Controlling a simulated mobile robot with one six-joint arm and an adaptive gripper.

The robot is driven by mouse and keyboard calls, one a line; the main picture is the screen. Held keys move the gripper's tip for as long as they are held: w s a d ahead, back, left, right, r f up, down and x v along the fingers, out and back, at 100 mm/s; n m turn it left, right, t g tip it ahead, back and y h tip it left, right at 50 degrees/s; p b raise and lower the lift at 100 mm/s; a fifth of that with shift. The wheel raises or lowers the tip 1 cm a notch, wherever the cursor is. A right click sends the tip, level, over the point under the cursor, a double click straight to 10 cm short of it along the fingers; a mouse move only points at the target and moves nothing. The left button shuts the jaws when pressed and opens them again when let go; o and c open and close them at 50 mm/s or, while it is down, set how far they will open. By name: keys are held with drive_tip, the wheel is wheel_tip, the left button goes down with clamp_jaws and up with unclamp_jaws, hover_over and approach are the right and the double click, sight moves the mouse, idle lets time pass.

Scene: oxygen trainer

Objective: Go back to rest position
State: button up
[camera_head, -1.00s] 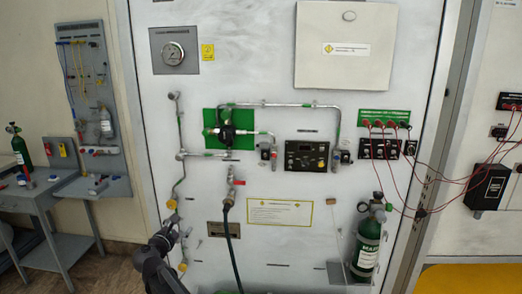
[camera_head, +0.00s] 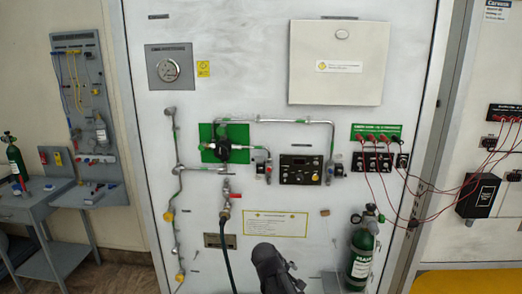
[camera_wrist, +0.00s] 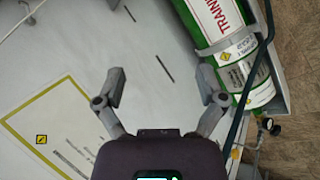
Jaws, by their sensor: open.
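My gripper (camera_wrist: 162,86) is open and empty in the wrist view, with its two grey fingers spread apart over the white panel (camera_wrist: 85,50). Nothing is between the fingers. In the head view a dark part of my arm (camera_head: 275,270) shows at the bottom, in front of the panel's lower middle. The fingertips cannot be made out there. The green cylinder (camera_head: 361,255) stands to the right of my arm, strapped at the panel; it also shows in the wrist view (camera_wrist: 215,25), at the upper right of my gripper. I see no contact with it.
A hose hangs below the red-handled valve (camera_head: 228,196), left of my arm. Yellow knobs (camera_head: 169,215) sit on the left pipe. A yellow-bordered label (camera_head: 276,223) is just above my arm. Red cables (camera_head: 432,190) hang at the right. A grey workbench (camera_head: 50,200) stands at the left.

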drive_tip(key=s+d+m+g+y+p, duration=0.1)
drive_tip(key=s+d+m+g+y, duration=0.1)
drive_tip(key=s+d+m, duration=0.2)
drive_tip(key=s+d+m+g+y+p, duration=0.1)
drive_tip(key=s+d+m+g+y, duration=0.1)
drive_tip(key=s, duration=0.6)
drive_tip(key=shift+s+d+f+m+y, duration=0.3)
drive_tip(key=shift+d+m+y, duration=0.2)
drive_tip(key=shift+d+m, duration=0.9)
drive_tip(key=shift+a, duration=0.25)
